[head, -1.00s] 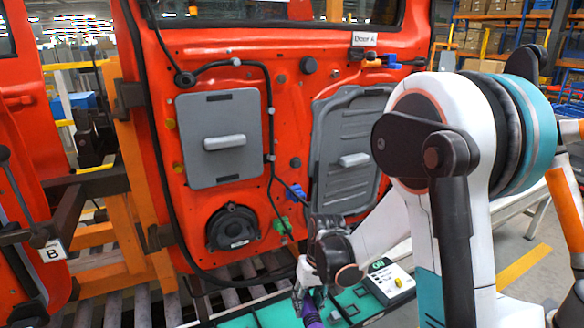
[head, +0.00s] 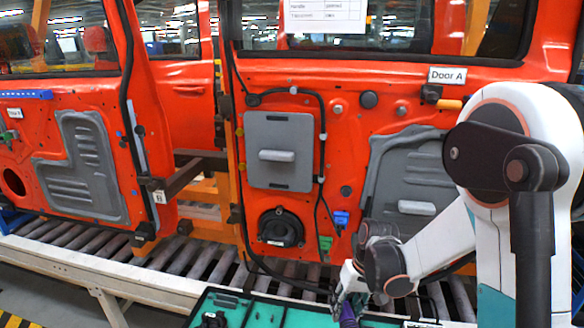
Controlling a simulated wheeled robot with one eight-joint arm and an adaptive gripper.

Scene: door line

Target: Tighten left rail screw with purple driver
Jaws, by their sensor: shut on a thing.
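My gripper (head: 347,298) is at the bottom centre of the head view, low in front of the Door A panel. It is shut on a purple driver (head: 348,316), whose lower part is cut off by the frame's bottom edge. The red door labelled Door A (head: 355,108) stands upright, with a grey cover plate (head: 257,178) with a handle at left and a larger grey panel (head: 393,190) at right. I cannot make out which fastener is the left rail screw at this size. My arm hides part of the door's right side.
A tray with a teal inside (head: 262,318) lies below my gripper, with a dark item (head: 214,320) at its left. A roller conveyor (head: 92,246) runs behind it. Another red door (head: 55,110) stands to the left. A black speaker (head: 278,229) sits low on Door A.

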